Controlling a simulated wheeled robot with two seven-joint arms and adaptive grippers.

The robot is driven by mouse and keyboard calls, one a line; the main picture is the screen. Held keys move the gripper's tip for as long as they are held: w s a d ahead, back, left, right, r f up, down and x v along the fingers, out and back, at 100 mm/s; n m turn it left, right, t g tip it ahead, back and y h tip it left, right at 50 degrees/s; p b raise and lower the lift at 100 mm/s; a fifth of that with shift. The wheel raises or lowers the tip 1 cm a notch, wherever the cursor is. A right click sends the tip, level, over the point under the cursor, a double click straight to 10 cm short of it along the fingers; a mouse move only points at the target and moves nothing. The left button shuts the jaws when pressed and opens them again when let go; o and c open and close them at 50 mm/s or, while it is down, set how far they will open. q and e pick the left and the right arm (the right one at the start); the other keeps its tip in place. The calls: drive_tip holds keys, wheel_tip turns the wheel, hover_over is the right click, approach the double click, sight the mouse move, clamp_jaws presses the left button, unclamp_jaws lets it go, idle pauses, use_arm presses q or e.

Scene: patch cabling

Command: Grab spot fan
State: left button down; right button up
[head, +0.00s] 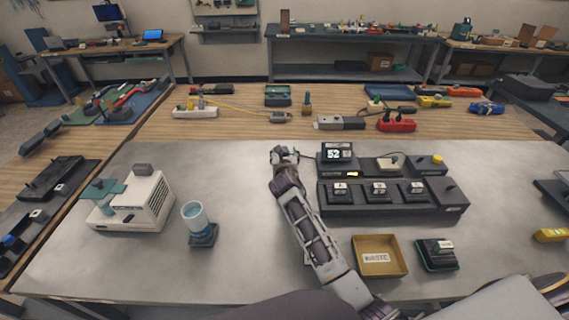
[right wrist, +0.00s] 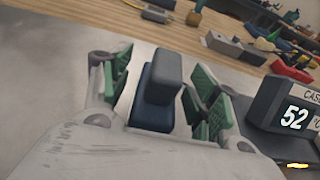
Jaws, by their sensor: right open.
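My right gripper (head: 285,153) is over the middle of the grey mat, left of the black display unit. In the right wrist view its green-padded fingers (right wrist: 158,92) are apart. A dark blue block with a grey top (right wrist: 162,82) stands between them, with visible gaps to the pads; I cannot tell whether it is the spot fan. In the head view the gripper hides this spot. A light blue cylinder (head: 193,212) on a dark square base (head: 203,236) and a white vented box (head: 135,205) stand to the left, away from the gripper. My left gripper is not in view.
The display unit (head: 337,155) reads 52, and a black rack (head: 440,200) holds several numbered modules. A yellow waste tray (head: 378,257) and a small black device (head: 437,254) are nearer. Tools line the wooden strip behind. The mat (head: 235,175) left of the gripper is clear.

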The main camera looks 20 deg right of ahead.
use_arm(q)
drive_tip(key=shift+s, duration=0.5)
use_arm(e)
drive_tip(key=shift+c, duration=0.2)
drive_tip(key=c, duration=1.1)
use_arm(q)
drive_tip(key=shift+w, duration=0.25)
use_arm(e)
drive_tip(key=shift+c, duration=0.2)
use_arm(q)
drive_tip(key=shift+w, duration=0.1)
use_arm(e)
drive_tip(key=shift+r, duration=0.15)
